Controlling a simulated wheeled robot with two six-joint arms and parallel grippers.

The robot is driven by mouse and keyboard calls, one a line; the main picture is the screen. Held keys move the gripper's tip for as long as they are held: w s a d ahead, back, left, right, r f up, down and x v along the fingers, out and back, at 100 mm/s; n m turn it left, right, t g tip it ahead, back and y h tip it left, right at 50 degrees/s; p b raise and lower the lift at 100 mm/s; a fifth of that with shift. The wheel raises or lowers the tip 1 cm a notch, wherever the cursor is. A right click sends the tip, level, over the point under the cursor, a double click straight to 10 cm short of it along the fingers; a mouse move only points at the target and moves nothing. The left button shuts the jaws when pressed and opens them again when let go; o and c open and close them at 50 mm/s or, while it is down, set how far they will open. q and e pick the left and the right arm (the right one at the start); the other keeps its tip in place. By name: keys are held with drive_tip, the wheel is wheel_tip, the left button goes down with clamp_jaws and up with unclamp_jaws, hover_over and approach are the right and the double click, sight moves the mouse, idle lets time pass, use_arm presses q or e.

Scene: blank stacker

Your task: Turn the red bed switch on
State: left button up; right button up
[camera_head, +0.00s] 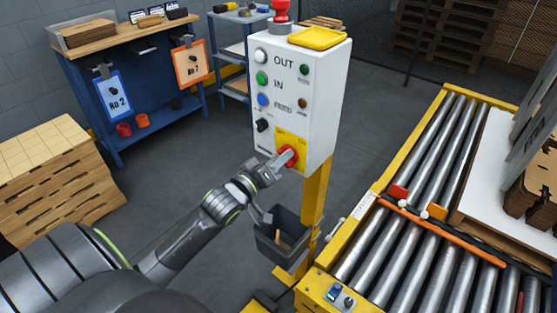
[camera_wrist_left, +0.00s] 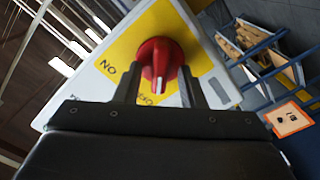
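The red bed switch (camera_head: 289,155) is a rotary knob on a yellow plate, low on the front of a white control box. It also shows in the left wrist view (camera_wrist_left: 160,60), where its white mark points down the picture toward partly hidden lettering, away from the word ON at left. My left gripper (camera_head: 282,160) is at the knob. In the left wrist view its two fingers (camera_wrist_left: 162,88) stand open on either side of the knob's grip, with a small gap showing. The lower plate is hidden behind the gripper. My right gripper is not in view.
The control box (camera_head: 333,100) stands on a yellow post and carries several other buttons, a red emergency button (camera_head: 281,12) and a yellow tray (camera_head: 317,38) on top. A dark bin (camera_head: 283,238) hangs below. A roller conveyor (camera_head: 400,245) lies right; a blue workbench (camera_head: 130,80) stands behind left.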

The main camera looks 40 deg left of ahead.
use_arm(q)
clamp_jaws()
drive_tip(key=shift+m, duration=0.4)
drive_tip(key=m, duration=0.5)
drive_tip(key=m+b, duration=0.1)
drive_tip(key=m, duration=1.1)
drive_tip(key=shift+d+b, duration=0.4)
idle(0.4)
